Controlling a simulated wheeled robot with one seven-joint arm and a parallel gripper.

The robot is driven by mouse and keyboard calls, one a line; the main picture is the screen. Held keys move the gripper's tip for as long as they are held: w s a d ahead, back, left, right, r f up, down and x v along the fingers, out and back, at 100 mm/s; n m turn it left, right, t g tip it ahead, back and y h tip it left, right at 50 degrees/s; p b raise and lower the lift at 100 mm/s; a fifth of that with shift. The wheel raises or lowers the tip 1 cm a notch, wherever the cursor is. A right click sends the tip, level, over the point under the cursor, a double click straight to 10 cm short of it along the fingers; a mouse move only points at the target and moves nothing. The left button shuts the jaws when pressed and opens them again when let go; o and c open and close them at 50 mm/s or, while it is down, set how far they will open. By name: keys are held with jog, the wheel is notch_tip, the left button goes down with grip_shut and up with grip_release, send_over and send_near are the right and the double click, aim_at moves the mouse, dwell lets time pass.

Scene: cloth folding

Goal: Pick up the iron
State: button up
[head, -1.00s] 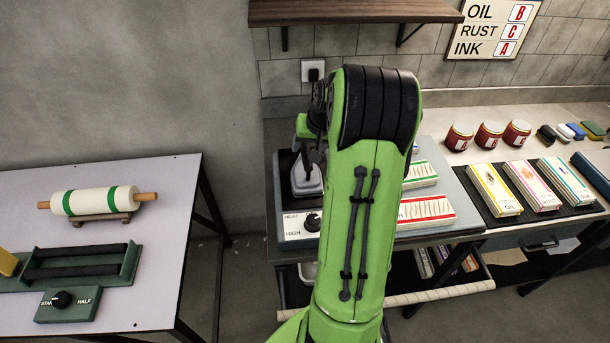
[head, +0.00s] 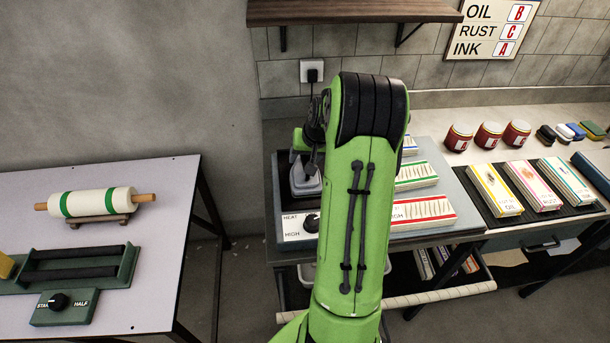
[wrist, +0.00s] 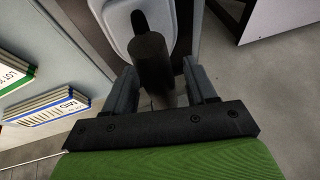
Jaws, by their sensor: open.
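The iron (head: 306,181) sits on the dark stand at the left end of the workbench, behind a heat dial, partly hidden by my arm. In the wrist view its pale grey body (wrist: 118,30) is at the top. Its dark handle (wrist: 150,62) runs down between the two fingers of my gripper (wrist: 163,85). The fingers are open, one on each side of the handle, with a visible gap on the right side. Whether they touch it cannot be told. In the head view my arm hides most of the gripper.
Folded cloth stacks with coloured labels (head: 422,210) lie right of the iron. A shelf (head: 370,10) hangs above. A separate table (head: 140,190) with a roller is at left.

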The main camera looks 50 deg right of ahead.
grip_shut()
dwell(0.3)
dwell(1.1)
jog(key=shift+r, duration=0.1)
